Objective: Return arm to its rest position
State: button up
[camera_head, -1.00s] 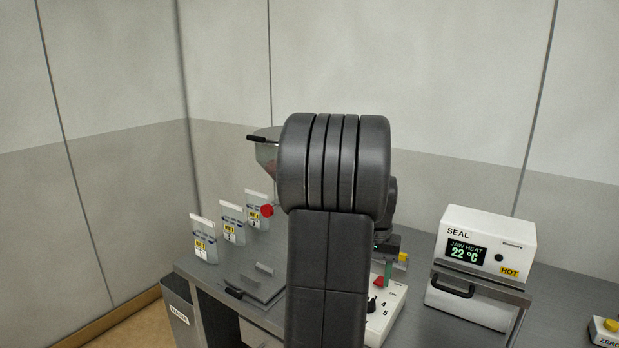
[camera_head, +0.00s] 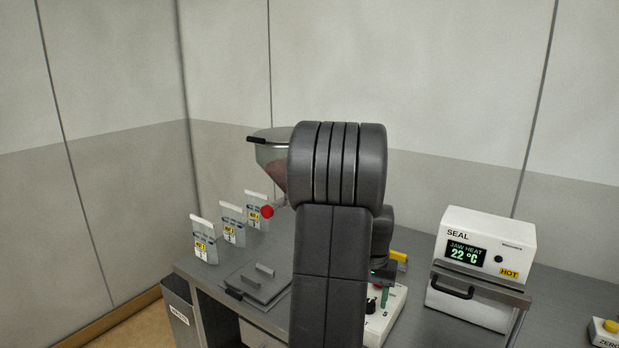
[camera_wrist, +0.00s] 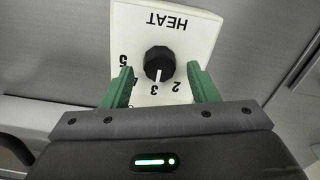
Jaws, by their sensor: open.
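My gripper (camera_wrist: 161,90) is open in the wrist view, its two green fingers apart with nothing held. Beyond and between the fingers is a black knob (camera_wrist: 160,64) on a white panel marked HEAT (camera_wrist: 140,28). The knob's white line points at the 3. I cannot tell the gap between fingertips and panel. In the head view my arm hides most of the gripper; one green finger (camera_head: 384,297) shows just right of the arm, above the white heat box (camera_head: 391,318). The black knob also shows there, left of the finger.
A white sealer (camera_head: 480,262) reading 22 °C stands at the right, with a ZERO box (camera_head: 606,332) beyond. A hopper (camera_head: 268,155) with a red knob stands behind my arm.

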jog(key=shift+f+m, duration=0.3)
jog(key=shift+f, duration=0.05)
jog(key=m, duration=0.7)
jog(key=shift+d, duration=0.1)
jog(key=m, duration=0.3)
jog(key=shift+s+m, duration=0.15)
jog(key=shift+m, duration=0.25)
jog(key=m, duration=0.4)
jog(key=shift+r+m, duration=0.1)
jog(key=shift+m, duration=0.2)
jog(key=shift+r, duration=0.75)
jog(key=shift+r, duration=0.15)
